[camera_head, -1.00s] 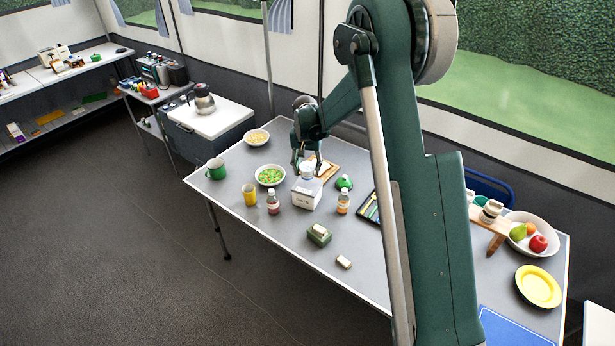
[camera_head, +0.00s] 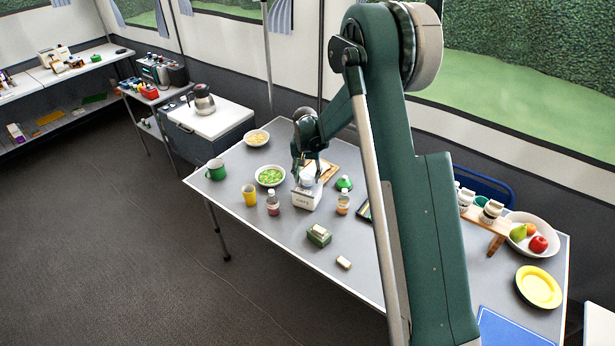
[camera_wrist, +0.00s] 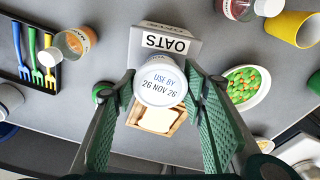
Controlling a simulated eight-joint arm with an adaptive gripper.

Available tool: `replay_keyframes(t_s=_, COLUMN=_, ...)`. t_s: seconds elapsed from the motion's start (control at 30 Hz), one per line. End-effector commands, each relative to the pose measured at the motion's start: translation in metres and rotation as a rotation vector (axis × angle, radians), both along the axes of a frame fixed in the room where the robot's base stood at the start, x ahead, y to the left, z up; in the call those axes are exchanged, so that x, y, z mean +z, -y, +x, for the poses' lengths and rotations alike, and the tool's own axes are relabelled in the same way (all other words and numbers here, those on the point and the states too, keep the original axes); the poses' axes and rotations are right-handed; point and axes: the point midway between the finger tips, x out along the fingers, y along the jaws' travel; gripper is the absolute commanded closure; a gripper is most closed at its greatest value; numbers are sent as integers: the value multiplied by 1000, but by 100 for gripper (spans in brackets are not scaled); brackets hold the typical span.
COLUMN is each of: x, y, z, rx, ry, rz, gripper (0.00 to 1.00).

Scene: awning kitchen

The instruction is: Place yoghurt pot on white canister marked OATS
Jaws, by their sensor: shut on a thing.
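The yoghurt pot (camera_head: 307,179) is small and white; in the wrist view its lid (camera_wrist: 162,84) reads "USE BY 26 NOV 26". My gripper (camera_head: 309,176) is shut on it, with one green finger on each side in the wrist view (camera_wrist: 160,72). The white canister marked OATS (camera_head: 305,199) stands on the grey table; its label also shows in the wrist view (camera_wrist: 165,43). The pot is upright, at the canister's top. I cannot tell whether its base touches the canister, since the lid and fingers hide it.
Two small bottles (camera_head: 273,203) (camera_head: 343,204) flank the canister. A green-lidded item (camera_head: 344,183) and a wooden tray (camera_wrist: 178,122) are close behind. A bowl of green food (camera_head: 270,176) and a yellow cup (camera_head: 249,195) stand left.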

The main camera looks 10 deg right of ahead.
Motion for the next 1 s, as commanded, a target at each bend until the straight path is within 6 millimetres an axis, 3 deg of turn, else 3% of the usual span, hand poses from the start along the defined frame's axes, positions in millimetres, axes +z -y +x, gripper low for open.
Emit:
replay_keyframes(t_s=0.3, x=-4, y=0, z=0, rx=0, ry=0, rz=0, gripper=72)
replay_keyframes(t_s=0.33, x=-3, y=0, z=0, rx=0, ry=0, rz=0, gripper=55)
replay_keyframes(t_s=0.43, x=-3, y=0, z=0, rx=0, ry=0, rz=0, gripper=43)
replay_keyframes(t_s=1.0, x=4, y=0, z=0, rx=0, ry=0, rz=0, gripper=43)
